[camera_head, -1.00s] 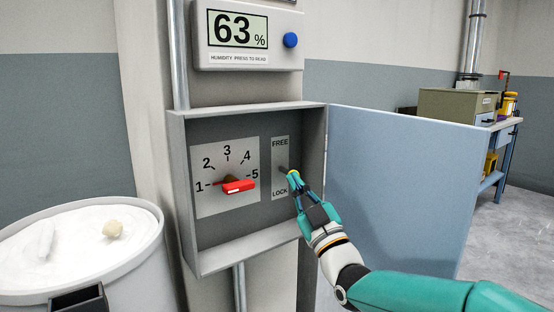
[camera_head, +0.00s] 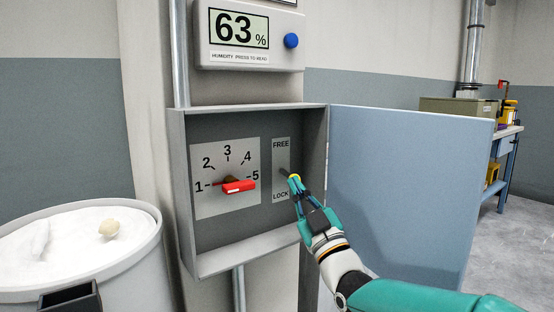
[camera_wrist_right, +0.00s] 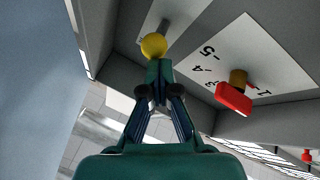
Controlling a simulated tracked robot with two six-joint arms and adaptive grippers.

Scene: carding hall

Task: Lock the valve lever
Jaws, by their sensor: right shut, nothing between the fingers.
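The red valve lever (camera_head: 239,186) sits on a white dial plate (camera_head: 209,203) marked 1 to 5 in an open grey wall box; the pointer side is toward 1. It also shows in the right wrist view (camera_wrist_right: 234,99). Right of the dial is a narrow FREE/LOCK plate (camera_head: 281,158), with FREE above and LOCK below. A small lever with a yellow knob (camera_wrist_right: 154,46) stands out from it, about midway between the labels. My right gripper (camera_head: 296,183) is shut and empty, its tips at the knob, seemingly touching it. My left gripper is out of view.
The box's blue-grey door (camera_head: 400,200) stands open to the right, beside my right arm. A humidity display (camera_head: 248,38) reading 63% hangs above. A drum (camera_head: 145,262) of white material stands at left. A workbench (camera_head: 505,150) is at the far right.

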